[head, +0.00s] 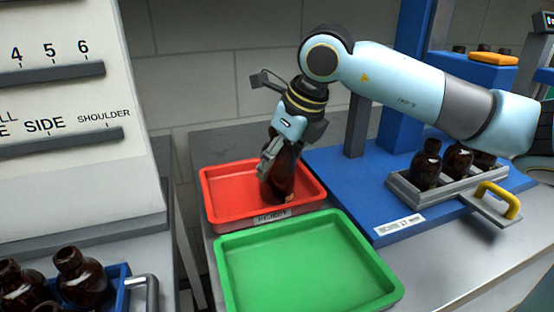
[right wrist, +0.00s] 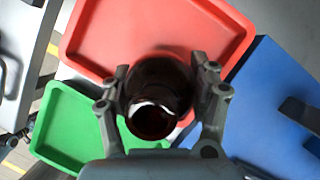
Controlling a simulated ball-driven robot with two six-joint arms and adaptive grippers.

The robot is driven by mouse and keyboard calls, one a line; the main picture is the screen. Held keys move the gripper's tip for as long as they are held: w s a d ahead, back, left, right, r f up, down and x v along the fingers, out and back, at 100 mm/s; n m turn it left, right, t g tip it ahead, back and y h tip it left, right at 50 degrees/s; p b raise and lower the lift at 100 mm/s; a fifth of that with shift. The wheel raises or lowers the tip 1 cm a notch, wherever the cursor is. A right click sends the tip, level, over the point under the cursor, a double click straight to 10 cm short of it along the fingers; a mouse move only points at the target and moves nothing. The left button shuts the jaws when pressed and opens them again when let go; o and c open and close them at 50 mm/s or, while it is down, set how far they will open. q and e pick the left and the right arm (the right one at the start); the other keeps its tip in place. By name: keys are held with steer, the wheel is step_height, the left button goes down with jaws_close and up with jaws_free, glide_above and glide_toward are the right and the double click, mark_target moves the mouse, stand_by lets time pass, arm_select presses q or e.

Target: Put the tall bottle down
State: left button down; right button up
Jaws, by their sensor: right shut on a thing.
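I cannot tell whether the bottle's base touches the tray floor. My left gripper is not in view.
An empty green tray (head: 305,262) lies in front of the red one. At right, a grey holder (head: 405,191) with a yellow handle (head: 500,198) carries several bottles on a blue base (head: 345,165). More bottles (head: 82,278) stand in a blue crate at lower left.

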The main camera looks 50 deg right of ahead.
mark_target(290, 150)
steer(key=shift+f, duration=0.2)
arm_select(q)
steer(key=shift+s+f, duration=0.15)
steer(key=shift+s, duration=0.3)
arm_select(e)
steer(key=o, duration=1.3)
steer(key=shift+r, duration=0.1)
steer(key=shift+r, duration=0.1)
steer(key=shift+r, duration=0.25)
steer(key=p+v, duration=0.1)
steer(key=v, duration=0.5)
steer(key=shift+s+d+r+p, duration=0.1)
steer(key=shift+s+r+p, duration=0.05)
steer(key=shift+r+p, duration=0.15)
arm_select(q)
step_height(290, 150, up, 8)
steer(key=p, duration=0.6)
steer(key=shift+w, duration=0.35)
arm_select(e)
steer(key=v, duration=0.5)
steer(key=shift+f, duration=0.1)
